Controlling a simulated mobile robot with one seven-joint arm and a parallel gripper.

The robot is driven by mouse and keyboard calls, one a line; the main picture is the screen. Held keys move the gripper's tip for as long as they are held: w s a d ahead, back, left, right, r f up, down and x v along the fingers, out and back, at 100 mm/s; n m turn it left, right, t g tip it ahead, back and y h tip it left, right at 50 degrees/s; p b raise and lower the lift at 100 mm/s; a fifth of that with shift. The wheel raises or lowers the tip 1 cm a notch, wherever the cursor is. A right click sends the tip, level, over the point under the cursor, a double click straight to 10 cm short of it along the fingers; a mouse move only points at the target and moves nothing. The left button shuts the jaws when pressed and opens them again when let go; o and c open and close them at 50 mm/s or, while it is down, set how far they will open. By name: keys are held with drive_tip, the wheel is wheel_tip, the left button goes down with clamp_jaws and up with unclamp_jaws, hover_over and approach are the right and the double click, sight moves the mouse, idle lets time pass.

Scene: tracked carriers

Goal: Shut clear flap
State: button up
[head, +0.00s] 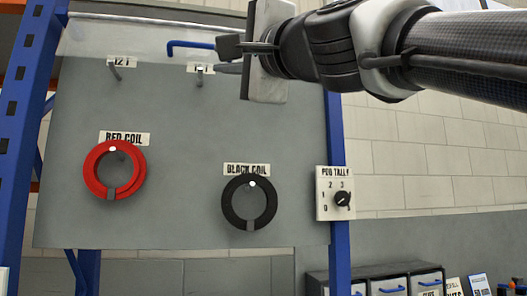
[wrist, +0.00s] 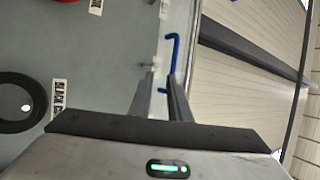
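The clear flap (head: 120,38) is a see-through panel across the top of the grey board, with a blue bar handle (head: 190,44) near its right end. It looks raised, standing out from the board above the pegs; its exact angle is hard to tell. My gripper (head: 226,57) is at the handle's right end, fingers pointing left. In the wrist view my gripper (wrist: 162,80) has its two fingers apart, with the lower end of the blue handle (wrist: 173,55) between or just beyond the tips. I cannot tell whether they touch it.
The grey board (head: 180,120) carries a red coil (head: 98,182) and a black coil (head: 233,208) on labelled pegs, and empty upper pegs. A dial plate (head: 325,212) is on the right blue post (head: 337,150). Drawers (head: 385,284) stand lower right.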

drive_tip(key=s+d+f, duration=0.4)
drive_tip(key=d+f, duration=0.1)
drive_tip(key=f, duration=0.3)
drive_tip(key=shift+s+d, duration=0.15)
drive_tip(key=shift+s, duration=0.1)
idle(0.6)
idle(0.4)
drive_tip(key=v, duration=1.7)
drive_tip(key=shift+s+p, duration=0.15)
drive_tip(key=shift+p, duration=0.25)
drive_tip(key=shift+f, duration=0.1)
